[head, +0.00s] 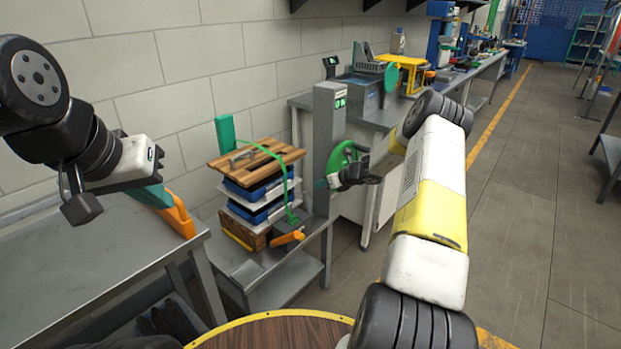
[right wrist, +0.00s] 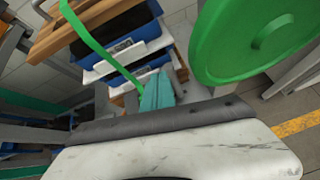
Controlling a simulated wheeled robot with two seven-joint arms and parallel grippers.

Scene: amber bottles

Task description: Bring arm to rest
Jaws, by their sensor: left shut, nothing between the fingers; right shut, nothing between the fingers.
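My left gripper (head: 158,196) hangs at the left of the head view, over the near grey table's back right corner. Its teal fingers are shut and I see nothing held in them. My right arm reaches forward from the lower right. Its gripper (head: 322,184) is in front of the grey post and points left, toward the stack of trays. In the right wrist view its teal fingers (right wrist: 155,91) are together with nothing between them. The stack of trays shows behind them. No amber bottle can be made out.
A wooden board (head: 256,160) tops the stack of blue and white trays (head: 262,198) on a low metal stand. A grey post (head: 328,120) and a green disc (head: 345,158) are close to my right gripper; the disc (right wrist: 255,40) looms in the wrist view. Open floor lies right.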

